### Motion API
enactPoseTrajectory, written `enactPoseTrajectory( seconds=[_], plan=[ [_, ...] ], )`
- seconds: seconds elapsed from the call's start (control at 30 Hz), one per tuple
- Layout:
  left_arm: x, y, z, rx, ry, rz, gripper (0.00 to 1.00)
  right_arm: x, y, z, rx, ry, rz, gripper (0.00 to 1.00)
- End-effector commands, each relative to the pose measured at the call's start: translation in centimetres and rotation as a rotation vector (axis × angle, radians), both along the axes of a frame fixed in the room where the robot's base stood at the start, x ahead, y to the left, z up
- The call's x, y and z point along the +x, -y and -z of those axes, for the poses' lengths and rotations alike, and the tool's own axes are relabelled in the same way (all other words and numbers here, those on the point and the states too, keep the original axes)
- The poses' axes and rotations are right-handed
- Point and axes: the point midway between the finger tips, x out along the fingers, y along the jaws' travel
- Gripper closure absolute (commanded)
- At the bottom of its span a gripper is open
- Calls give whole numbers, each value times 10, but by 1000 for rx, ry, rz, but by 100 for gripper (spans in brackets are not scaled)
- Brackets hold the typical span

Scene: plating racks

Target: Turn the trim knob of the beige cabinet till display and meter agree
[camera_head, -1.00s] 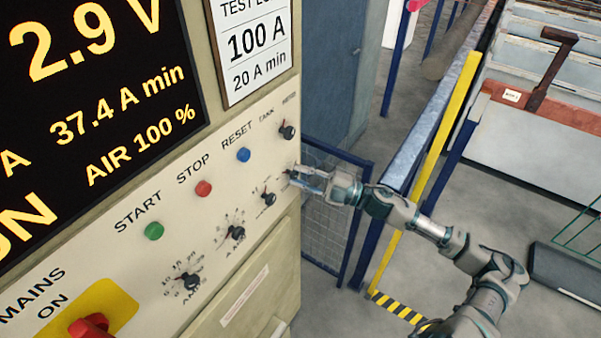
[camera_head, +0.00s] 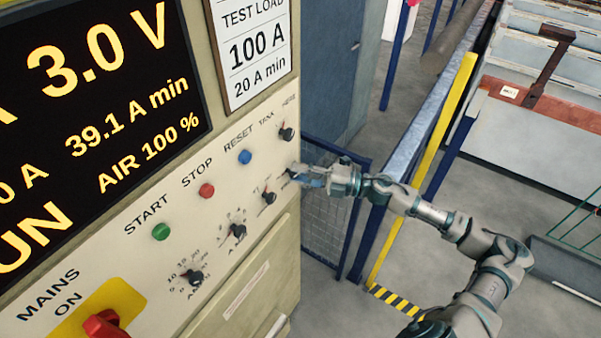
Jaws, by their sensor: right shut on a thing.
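The beige cabinet (camera_head: 150,222) fills the left side, with knobs and buttons on its sloping panel. Its black display (camera_head: 95,125) shows 3.0 V, 39.1 A min and AIR 100 % in yellow; its left part is cut off. My right gripper (camera_head: 293,173) is at the panel's right edge, shut on a small knob there, which its fingers mostly hide. I take this for the trim knob; its label is not readable. No meter face is in view. My left gripper is not in view.
Other black knobs (camera_head: 268,197) sit close left of my right gripper, and one (camera_head: 287,132) above it. Green, red and blue buttons and a red mains switch (camera_head: 105,324) are further left. A mesh fence (camera_head: 325,215) and yellow-edged rail (camera_head: 425,165) stand right of the cabinet.

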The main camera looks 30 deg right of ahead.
Motion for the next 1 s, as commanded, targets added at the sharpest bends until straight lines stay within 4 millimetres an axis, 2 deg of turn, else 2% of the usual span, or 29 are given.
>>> enactPoseTrajectory(
  seconds=[0.03,0.17,0.2,0.3,0.67,1.0],
  plan=[
    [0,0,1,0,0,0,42,-2,-2,7,-4,-10,-7,100],
    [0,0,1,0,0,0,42,-2,-2,7,-4,-11,-7,100],
    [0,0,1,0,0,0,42,-2,-2,7,-4,-12,-7,69],
    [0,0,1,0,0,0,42,-2,-2,6,-3,-10,-7,49],
    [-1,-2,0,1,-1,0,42,-2,1,4,-1,-7,-2,49],
    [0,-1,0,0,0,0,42,-21,25,7,-1,-13,-2,49]
  ],
)
